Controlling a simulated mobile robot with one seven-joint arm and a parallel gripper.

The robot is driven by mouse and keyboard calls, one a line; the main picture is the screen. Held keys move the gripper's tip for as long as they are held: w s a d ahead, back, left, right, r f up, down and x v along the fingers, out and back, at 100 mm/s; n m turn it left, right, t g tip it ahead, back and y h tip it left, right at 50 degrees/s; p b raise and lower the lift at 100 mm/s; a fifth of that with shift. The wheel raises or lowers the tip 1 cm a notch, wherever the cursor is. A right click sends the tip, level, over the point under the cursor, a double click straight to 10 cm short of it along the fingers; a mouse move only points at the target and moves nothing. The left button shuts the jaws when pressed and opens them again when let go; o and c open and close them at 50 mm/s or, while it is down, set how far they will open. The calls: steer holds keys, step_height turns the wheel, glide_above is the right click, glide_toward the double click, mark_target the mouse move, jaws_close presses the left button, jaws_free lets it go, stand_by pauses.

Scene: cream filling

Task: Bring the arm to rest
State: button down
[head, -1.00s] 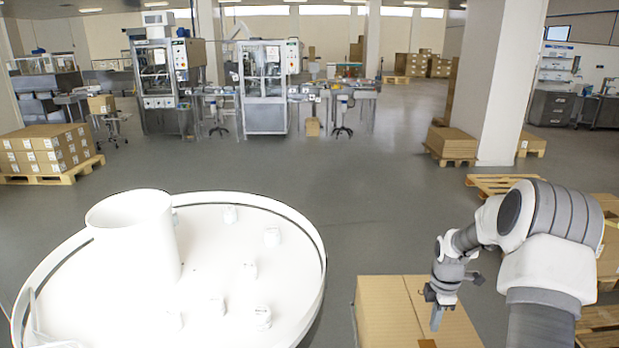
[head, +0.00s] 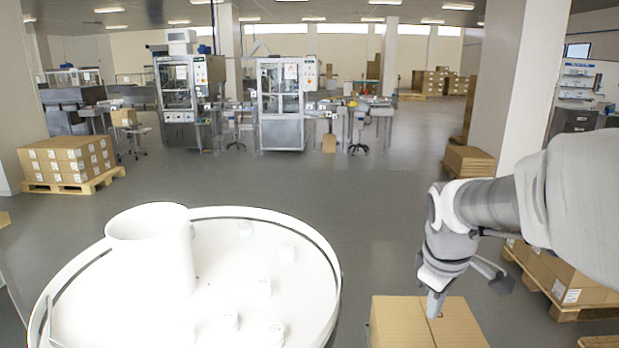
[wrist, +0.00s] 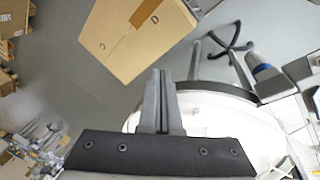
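My arm (head: 500,205) reaches in from the right edge in the head view, with the wrist bent down. My gripper (head: 435,304) points downward in front of a closed cardboard box. In the wrist view the two grey fingers of my gripper (wrist: 160,72) lie side by side, shut, with nothing seen between them. No object hangs from the gripper.
The cardboard box (head: 400,322) stands below my gripper; it also shows in the wrist view (wrist: 120,50). A round white table (head: 335,262) with a white cylinder (head: 150,255) and several small white jars is at left. Pallets of boxes (head: 575,275) are at right. Open floor lies beyond.

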steer(key=s+a+r+m+t, duration=0.1)
steer(key=s+a+r+m, duration=0.1)
steer(key=s, duration=0.6)
steer(key=s+a+r+m+t+y, duration=0.1)
steer(key=s+a+r+m, duration=0.1)
steer(key=s+a+m, duration=0.3)
steer(key=s, duration=0.3)
steer(key=shift+a+m+t+y, duration=0.25)
steer(key=shift+m+t+y, duration=0.05)
steer(key=shift+d, duration=0.25)
